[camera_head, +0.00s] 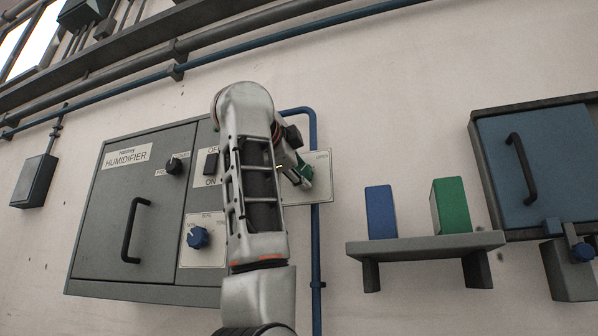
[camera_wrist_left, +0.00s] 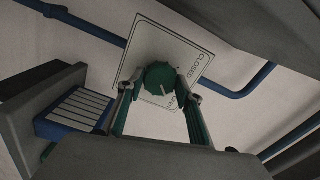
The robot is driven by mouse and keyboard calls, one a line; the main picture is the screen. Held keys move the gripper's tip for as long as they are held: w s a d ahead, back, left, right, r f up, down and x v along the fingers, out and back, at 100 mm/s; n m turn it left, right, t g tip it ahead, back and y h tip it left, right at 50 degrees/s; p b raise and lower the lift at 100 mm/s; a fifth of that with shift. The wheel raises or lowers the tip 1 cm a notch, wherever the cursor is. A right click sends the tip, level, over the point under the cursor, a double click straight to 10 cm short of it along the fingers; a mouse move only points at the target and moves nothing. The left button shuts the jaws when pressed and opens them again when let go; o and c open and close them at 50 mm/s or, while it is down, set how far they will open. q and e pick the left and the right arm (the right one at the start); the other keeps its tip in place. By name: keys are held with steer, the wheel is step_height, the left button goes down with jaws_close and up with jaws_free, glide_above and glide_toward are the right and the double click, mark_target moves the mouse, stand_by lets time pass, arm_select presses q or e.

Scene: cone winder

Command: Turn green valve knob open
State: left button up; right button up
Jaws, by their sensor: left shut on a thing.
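The green valve knob (camera_wrist_left: 160,78) sits on a pale plate (camera_wrist_left: 150,42) marked CLOSED and OPEN, seen in the left wrist view. A white pointer line shows on the knob's face. My left gripper (camera_wrist_left: 162,92) has a finger on each side of the knob and is shut on it. In the head view my left arm covers much of the plate (camera_head: 321,180), and a bit of green shows by the left gripper (camera_head: 303,176). The right gripper is in neither view.
The humidifier cabinet (camera_head: 104,243) with a black handle and blue knob (camera_head: 198,237) is left of the plate. A blue pipe (camera_head: 316,262) runs down behind the plate. A shelf (camera_head: 425,247) holds a blue block (camera_head: 380,212) and a green block (camera_head: 451,206). A blue-door cabinet (camera_head: 562,160) is far right.

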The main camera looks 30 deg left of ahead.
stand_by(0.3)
arm_select(q)
steer(key=o, duration=1.1)
steer(key=v, duration=1.2)
